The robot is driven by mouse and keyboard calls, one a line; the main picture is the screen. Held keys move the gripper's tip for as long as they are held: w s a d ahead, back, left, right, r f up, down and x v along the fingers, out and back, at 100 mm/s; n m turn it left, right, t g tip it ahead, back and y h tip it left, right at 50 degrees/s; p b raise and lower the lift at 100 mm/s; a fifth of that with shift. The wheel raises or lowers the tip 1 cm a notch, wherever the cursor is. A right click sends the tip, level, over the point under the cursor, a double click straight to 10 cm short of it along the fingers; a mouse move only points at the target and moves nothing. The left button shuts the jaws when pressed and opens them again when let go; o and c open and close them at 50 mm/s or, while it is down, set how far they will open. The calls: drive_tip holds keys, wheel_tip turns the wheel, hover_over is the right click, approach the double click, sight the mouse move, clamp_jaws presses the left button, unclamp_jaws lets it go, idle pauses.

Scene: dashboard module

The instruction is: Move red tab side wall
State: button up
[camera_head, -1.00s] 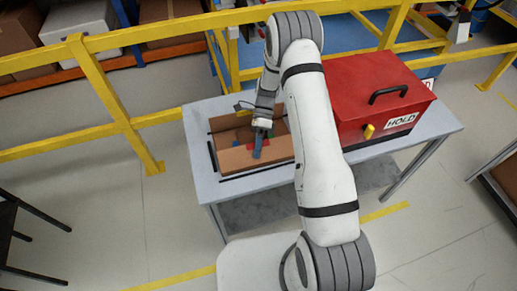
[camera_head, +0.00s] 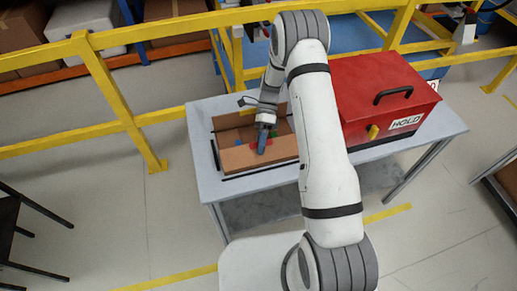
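An open cardboard box (camera_head: 258,159) lies on the left part of a grey table, with small red, green and blue pieces inside. My arm hides part of the box's right side.
A red case (camera_head: 375,90) with a black handle and a HOLD label stands on the table's right half. The grey table (camera_head: 200,150) is bare along its left edge. A yellow railing (camera_head: 110,100) runs behind and to the left.

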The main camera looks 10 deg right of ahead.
drive_tip(key=b+v, duration=0.1)
drive_tip(key=v, duration=0.4)
drive_tip(key=shift+w+d+r, duration=0.1)
drive_tip(key=shift+w, duration=0.15)
drive_tip(key=shift+w+d+r, duration=0.1)
drive_tip(key=shift+w+r, duration=0.2)
drive_tip(key=shift+r, duration=0.1)
drive_tip(key=shift+c, duration=0.4)
